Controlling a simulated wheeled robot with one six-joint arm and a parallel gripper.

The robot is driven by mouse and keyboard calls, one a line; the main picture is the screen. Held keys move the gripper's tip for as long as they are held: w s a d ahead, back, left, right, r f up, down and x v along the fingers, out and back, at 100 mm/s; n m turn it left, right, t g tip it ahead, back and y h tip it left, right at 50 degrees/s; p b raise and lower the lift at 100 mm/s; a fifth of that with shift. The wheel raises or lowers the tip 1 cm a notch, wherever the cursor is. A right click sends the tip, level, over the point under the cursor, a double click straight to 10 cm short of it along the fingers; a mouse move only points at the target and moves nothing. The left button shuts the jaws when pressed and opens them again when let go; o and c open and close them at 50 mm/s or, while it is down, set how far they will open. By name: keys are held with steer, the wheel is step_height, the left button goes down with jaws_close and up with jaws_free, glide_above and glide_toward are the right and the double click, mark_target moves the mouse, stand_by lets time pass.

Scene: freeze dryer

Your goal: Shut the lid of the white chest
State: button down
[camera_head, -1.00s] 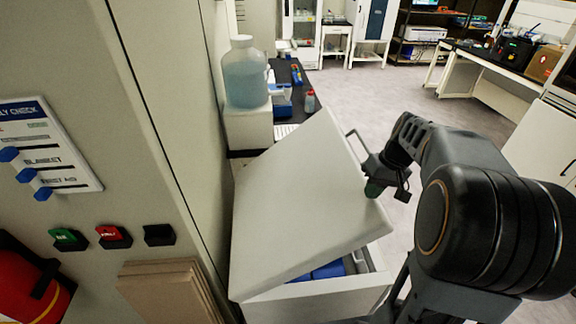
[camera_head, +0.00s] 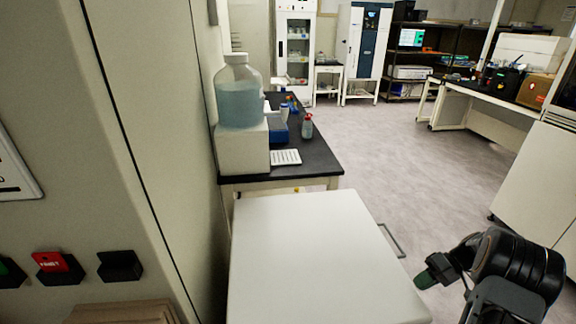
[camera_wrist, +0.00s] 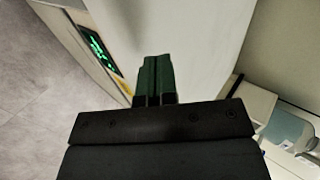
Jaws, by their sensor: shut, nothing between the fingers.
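The white chest's lid (camera_head: 310,262) lies flat and looks level in the head view, with a metal handle (camera_head: 392,240) on its right edge. The body of the chest is mostly hidden below the lid, so I cannot see a gap from above. My gripper (camera_head: 427,280), with green fingertips, is just right of the lid's edge, near the front right. In the wrist view, my gripper (camera_wrist: 155,75) is shut and empty, its fingers over the white lid (camera_wrist: 175,30). A green-lit display (camera_wrist: 100,50) shows on the chest's side.
A black-topped bench (camera_head: 315,155) behind the chest holds a large bottle (camera_head: 238,95) on a white box. A tall cabinet wall (camera_head: 150,120) stands close at the left. Open floor (camera_head: 410,160) lies to the right.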

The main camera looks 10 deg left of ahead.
step_height(320, 180, down, 2)
steer(key=shift+d+f+b, duration=0.15)
steer(key=shift+f+b, duration=0.05)
steer(key=shift+b, duration=0.15)
steer(key=shift+s+f, duration=0.25)
steer(key=shift+f, duration=0.25)
steer(key=shift+b, duration=0.3)
steer(key=a+r+p+v, duration=0.2)
steer(key=p+v, duration=0.1)
steer(key=v, duration=1)
steer(key=shift+d+r, duration=0.25)
steer(key=shift+r, duration=0.25)
